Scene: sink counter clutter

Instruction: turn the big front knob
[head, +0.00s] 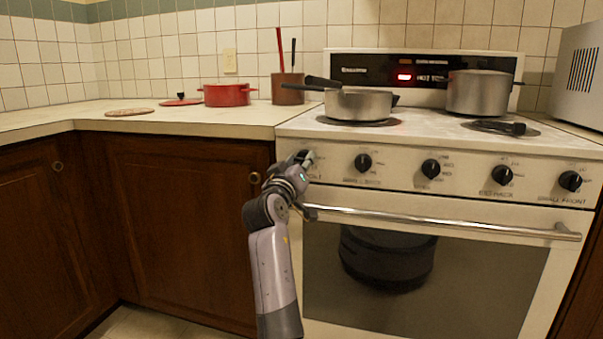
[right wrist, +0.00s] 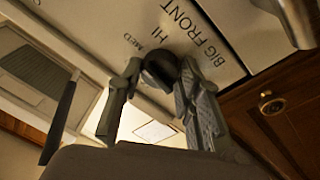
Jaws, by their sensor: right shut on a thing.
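The big front knob (right wrist: 160,70) is black and round. In the right wrist view it sits between the two fingers of my right gripper (right wrist: 158,92), which is shut on it. The "BIG FRONT", "HI" and "MED" lettering shows on the white panel around it. In the head view my right gripper (head: 303,160) is at the left end of the stove's front panel (head: 393,171) and hides most of this knob. My left gripper is in neither view.
Several other black knobs, such as this one (head: 363,162), line the panel to the right. The oven handle (head: 450,222) runs just below. A saucepan (head: 360,104) and a pot (head: 480,92) stand on the stove. A red pot (head: 226,95) stands on the left counter.

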